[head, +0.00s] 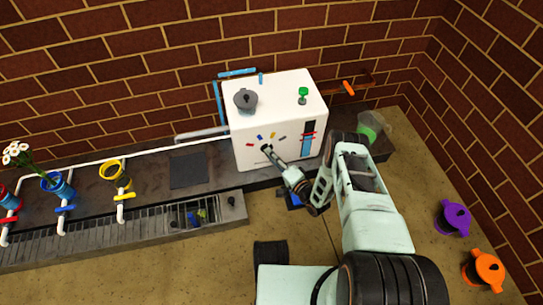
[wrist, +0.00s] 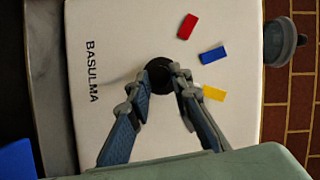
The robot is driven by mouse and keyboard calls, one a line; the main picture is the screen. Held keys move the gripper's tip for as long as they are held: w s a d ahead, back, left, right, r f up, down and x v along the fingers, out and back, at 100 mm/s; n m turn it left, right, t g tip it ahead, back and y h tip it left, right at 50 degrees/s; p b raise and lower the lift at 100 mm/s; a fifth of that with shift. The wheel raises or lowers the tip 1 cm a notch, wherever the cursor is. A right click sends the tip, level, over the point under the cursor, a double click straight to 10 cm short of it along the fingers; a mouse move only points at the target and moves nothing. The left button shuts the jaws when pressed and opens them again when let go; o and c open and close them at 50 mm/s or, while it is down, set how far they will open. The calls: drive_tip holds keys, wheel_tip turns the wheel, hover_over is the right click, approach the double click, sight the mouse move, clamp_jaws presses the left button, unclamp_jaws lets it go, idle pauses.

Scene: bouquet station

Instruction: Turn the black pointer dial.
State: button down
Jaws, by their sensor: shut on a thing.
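The black pointer dial (wrist: 158,68) is a dark round knob on the front face of the white box (wrist: 90,130), which is lettered BASULMA. In the head view my gripper (head: 270,154) reaches the front of the white box (head: 245,130) from the lower right and covers most of the dial. In the wrist view my gripper (wrist: 159,84) has its two fingertips on either side of the dial, shut on it. The fingers hide part of the dial, so I cannot tell where its pointer aims. Red (wrist: 187,27), blue (wrist: 212,55) and yellow (wrist: 214,93) marks sit around it.
A grey lidded knob (head: 245,99) and a green knob (head: 303,94) stand on top of the box. A blue level strip (head: 307,140) is on its front right. A translucent green-tinted container (head: 371,128) stands to the right. Colored valves and vases line the left counter.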

drive_tip(key=shift+w, duration=0.1)
idle(0.5)
drive_tip(key=c, duration=1.7)
unclamp_jaws()
drive_tip(key=shift+c, duration=0.2)
drive_tip(key=v, duration=0.7)
drive_tip(key=shift+s+d, duration=0.15)
drive_tip(key=shift+s, duration=0.1)
